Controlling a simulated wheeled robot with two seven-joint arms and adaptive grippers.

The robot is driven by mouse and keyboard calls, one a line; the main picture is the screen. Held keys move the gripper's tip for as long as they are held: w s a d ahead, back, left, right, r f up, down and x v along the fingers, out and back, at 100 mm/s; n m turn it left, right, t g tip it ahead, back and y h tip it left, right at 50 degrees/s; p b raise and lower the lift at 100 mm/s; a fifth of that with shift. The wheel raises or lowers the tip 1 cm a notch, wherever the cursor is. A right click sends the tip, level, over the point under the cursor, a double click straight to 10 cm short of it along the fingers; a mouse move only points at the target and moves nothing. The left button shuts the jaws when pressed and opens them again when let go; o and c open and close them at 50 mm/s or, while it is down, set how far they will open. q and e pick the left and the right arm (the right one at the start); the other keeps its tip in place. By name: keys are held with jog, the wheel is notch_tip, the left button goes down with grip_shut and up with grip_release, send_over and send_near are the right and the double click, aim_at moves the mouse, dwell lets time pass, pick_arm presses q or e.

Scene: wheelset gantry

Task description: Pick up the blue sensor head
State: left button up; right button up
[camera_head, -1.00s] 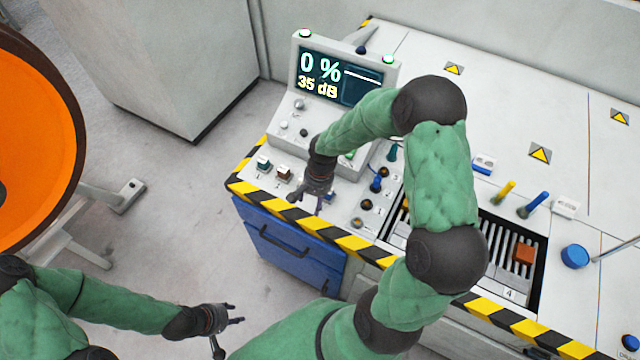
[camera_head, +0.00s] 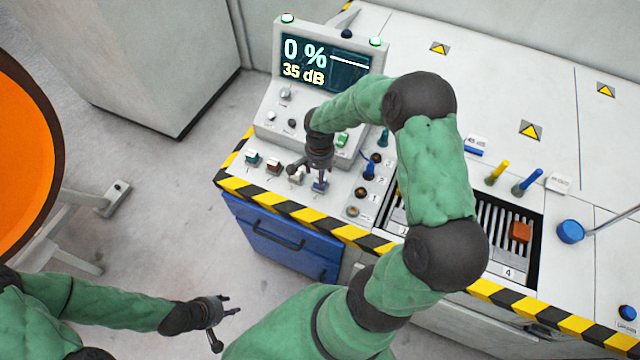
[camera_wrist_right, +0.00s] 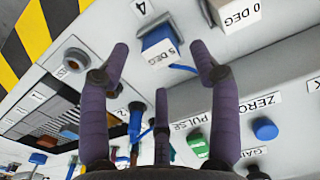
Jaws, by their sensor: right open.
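The blue sensor head (camera_head: 320,185) stands at the right end of the row of small heads on the console's front ledge. In the right wrist view it is a blue block (camera_wrist_right: 159,46) with a white "5 DEG" face, by the label 4. My left gripper (camera_head: 227,322) is open and empty, low at the left, away from the console.
White (camera_head: 296,176), brown (camera_head: 274,166) and teal (camera_head: 252,160) heads stand left of the blue one. The console screen (camera_head: 325,65) rises behind. Right of the blue head are cables with blue plugs (camera_head: 369,172). A striped edge (camera_head: 300,213) borders the front.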

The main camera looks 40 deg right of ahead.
notch_tip(320, 180, down, 5)
jog(key=shift+d+r+b, duration=0.1)
jog(key=shift+b, duration=0.6)
grip_shut()
